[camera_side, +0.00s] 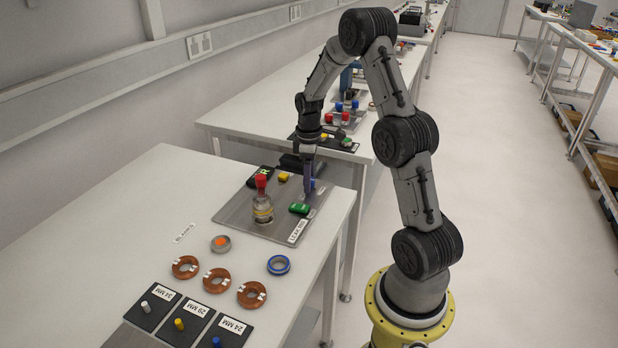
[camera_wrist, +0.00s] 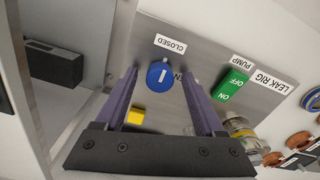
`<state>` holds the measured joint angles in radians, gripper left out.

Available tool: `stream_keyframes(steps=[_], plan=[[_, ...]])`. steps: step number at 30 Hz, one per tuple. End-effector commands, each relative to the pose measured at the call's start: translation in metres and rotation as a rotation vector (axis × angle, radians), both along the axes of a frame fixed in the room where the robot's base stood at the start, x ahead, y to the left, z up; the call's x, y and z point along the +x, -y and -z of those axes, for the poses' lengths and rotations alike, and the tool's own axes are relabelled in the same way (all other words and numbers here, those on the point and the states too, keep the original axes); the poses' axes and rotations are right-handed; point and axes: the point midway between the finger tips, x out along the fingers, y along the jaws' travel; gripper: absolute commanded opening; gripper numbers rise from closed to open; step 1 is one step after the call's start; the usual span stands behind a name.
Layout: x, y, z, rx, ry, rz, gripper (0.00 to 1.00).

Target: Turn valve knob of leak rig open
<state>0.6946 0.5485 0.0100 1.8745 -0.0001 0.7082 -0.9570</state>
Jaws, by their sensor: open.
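The leak rig is a grey plate (camera_side: 237,213) on the near bench, with a "LEAK RIG" label (camera_wrist: 271,72) in the wrist view. Its round blue valve knob (camera_wrist: 160,77) has a white pointer line running roughly up and down in the wrist view. A "CLOSED" label (camera_wrist: 171,43) sits just above the knob there. My gripper (camera_side: 309,196) points down over the plate's far right part. In the wrist view its two purple fingers are apart, one on each side of the knob. I cannot tell whether they touch it. Lettering right of the knob is partly hidden by a finger.
Copper rings (camera_side: 216,280) and a blue ring (camera_side: 279,265) lie nearer. The bench's right edge is close.

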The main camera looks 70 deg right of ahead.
Motion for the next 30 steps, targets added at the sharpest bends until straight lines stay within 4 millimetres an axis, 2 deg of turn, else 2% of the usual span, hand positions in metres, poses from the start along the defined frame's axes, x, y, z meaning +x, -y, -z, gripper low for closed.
stream_keyframes(steps=[8,18,20,30], plan=[[-0.0001,-0.0001,0.0014,0.000,0.000,0.000,0.71],[0.0000,-0.0001,0.0011,0.001,0.000,0.000,0.10],[0.0000,-0.0001,0.0010,0.001,0.000,0.000,0.00],[-0.0001,-0.0003,0.0009,0.001,0.000,0.027,0.00]])
